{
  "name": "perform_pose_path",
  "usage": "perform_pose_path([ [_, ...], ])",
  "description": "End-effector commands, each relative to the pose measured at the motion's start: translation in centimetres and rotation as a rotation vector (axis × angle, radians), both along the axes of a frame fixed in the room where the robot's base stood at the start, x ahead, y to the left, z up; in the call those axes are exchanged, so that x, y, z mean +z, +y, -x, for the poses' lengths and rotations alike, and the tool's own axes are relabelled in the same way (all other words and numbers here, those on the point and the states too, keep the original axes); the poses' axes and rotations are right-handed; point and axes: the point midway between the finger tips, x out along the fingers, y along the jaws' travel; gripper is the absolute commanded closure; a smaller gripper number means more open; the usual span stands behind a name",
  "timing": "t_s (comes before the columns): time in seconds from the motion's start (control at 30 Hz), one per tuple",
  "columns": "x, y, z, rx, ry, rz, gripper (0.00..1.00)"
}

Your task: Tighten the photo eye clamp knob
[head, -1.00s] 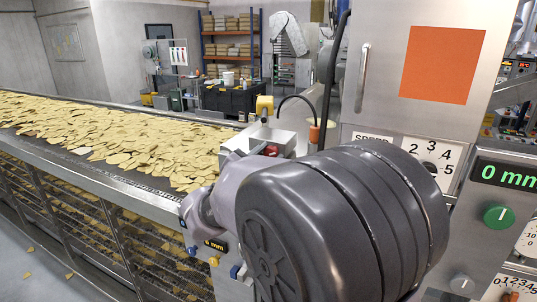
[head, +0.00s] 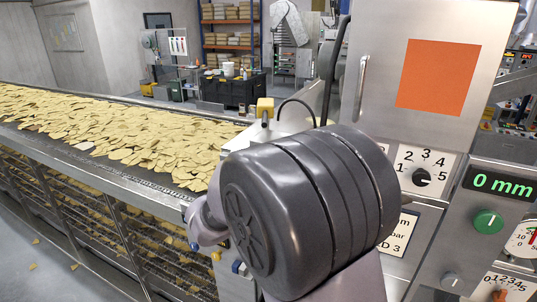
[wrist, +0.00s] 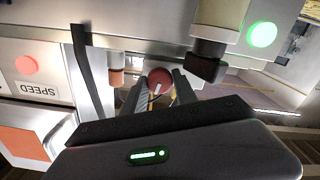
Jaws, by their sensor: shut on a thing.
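In the wrist view a round red knob (wrist: 159,75) with a pale mark sits between the two fingers of my gripper (wrist: 160,83). The fingers are shut on it, one on each side. Beside it is a cream housing (wrist: 222,22) with a black block on its end, which looks like the photo eye. In the head view a yellow housing (head: 265,107) shows above the conveyor edge. My dark arm link hides the knob and fingertips there.
The conveyor (head: 110,135) full of chips runs along the left. A steel cabinet with an orange panel (head: 438,77), a numbered dial (head: 422,177) and a green "0 mm" display (head: 500,183) stands right. In the wrist view an orange-tipped cylinder (wrist: 116,75) is close to the fingers.

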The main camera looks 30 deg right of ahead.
Motion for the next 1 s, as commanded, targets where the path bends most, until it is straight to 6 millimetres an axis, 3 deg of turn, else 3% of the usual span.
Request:
perform_pose_path([
  [0.4, -0.02, 0.02, -0.01, 0.0, 0.155, 0.118, 1.0],
  [1.0, -0.09, 0.02, -0.01, 0.0, 0.182, 0.141, 1.0],
])
